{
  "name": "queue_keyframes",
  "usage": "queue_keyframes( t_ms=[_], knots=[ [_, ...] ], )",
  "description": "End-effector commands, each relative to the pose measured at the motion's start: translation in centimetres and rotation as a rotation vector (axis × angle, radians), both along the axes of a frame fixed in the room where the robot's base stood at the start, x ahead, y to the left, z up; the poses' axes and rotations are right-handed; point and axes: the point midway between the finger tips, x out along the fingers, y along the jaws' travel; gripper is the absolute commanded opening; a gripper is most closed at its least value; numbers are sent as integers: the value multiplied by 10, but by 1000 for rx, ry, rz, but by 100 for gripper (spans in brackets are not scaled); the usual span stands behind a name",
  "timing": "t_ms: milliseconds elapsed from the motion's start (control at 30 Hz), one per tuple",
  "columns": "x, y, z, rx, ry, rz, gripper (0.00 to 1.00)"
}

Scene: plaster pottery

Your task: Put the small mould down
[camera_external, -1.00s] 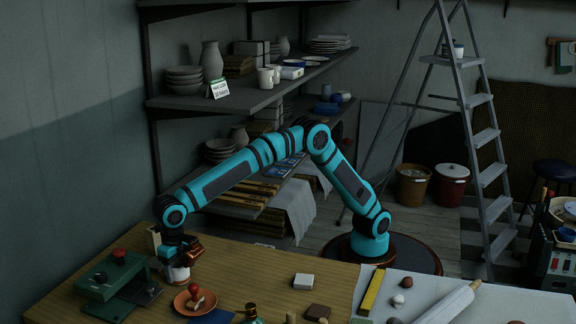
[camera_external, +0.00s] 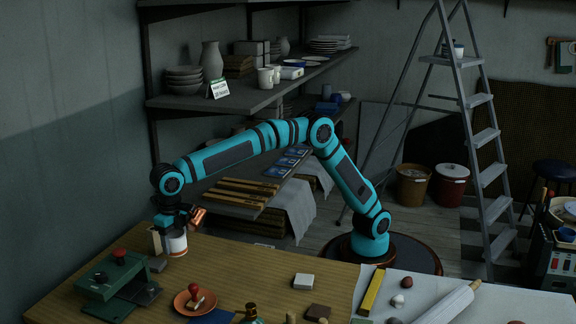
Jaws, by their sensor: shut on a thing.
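A small white round piece with a darker rim (camera_external: 176,245), apparently the small mould, is upright near the back left corner of the wooden table (camera_external: 250,262). My gripper (camera_external: 184,226) is shut on it from above and hides part of its top. I cannot tell for sure whether its bottom is clear of the tabletop.
A beige upright block (camera_external: 155,240) stands just left of the mould. A small grey block (camera_external: 157,265) and a green press-like device (camera_external: 108,277) are in front of it. An orange dish (camera_external: 195,302) holds a red-knobbed stamp (camera_external: 196,292).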

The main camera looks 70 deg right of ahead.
Motion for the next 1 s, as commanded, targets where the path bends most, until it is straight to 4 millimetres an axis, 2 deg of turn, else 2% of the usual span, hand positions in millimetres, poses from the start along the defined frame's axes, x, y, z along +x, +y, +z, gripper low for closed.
queue_keyframes(
  t_ms=[300, 400, 500, 700, 867, 1000],
  knots=[
    [40, -113, -23, 0, 0, 70, 34],
    [46, -143, -31, 1, 0, 93, 34],
    [49, -164, -37, 1, -1, 109, 34],
    [51, -181, -44, 2, -1, 124, 34],
    [51, -182, -57, 0, 0, 125, 34],
    [51, -182, -75, -1, 0, 125, 34]
  ],
)
